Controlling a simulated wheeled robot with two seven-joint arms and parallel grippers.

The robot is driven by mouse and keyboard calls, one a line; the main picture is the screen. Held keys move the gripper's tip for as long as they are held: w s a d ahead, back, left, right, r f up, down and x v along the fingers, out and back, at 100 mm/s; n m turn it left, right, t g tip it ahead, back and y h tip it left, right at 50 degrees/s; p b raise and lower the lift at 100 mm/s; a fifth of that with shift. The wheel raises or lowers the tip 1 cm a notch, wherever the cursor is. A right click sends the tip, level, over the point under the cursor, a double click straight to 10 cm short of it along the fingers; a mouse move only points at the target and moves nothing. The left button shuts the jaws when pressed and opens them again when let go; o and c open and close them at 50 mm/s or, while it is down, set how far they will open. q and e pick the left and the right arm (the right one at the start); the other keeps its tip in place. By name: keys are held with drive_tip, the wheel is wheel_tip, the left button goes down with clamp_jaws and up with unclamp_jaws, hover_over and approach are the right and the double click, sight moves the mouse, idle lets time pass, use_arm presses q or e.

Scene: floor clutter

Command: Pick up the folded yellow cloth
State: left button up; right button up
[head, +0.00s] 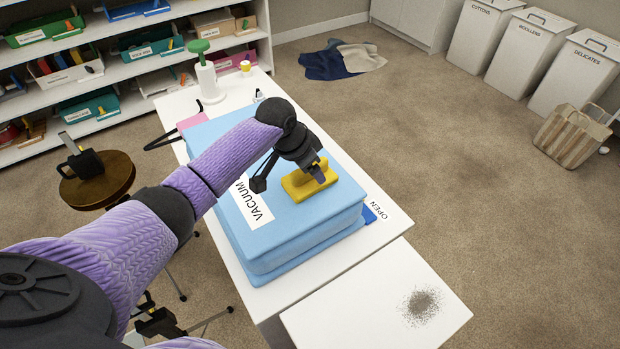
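The folded yellow cloth (299,190) lies on top of a thick blue package (295,243) with a white "VACUUM" label. My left gripper (288,178) is above the cloth, its fingers spread wide. One finger is over the cloth and overlaps it in the picture; the other is left of it, over the blue package. I cannot tell whether the right-hand finger touches the cloth. My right gripper (160,320) seems to show only in part at the bottom left, and its fingers are unclear.
The blue package rests on a white table (380,245). A white surface with a dark speckled patch (421,305) is in front. A round stool (105,190) holds a black mug (82,163). Shelves (130,70) stand at left. Open carpet lies right, with hampers (530,52) and a basket (570,138).

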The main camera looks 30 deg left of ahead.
use_arm(q)
clamp_jaws()
wheel_tip(320, 180, up, 10)
drive_tip(key=p, duration=0.3)
drive_tip(key=shift+r+p, duration=0.1)
drive_tip(key=shift+p, duration=0.25)
drive_tip(key=c, duration=0.8)
unclamp_jaws()
clamp_jaws()
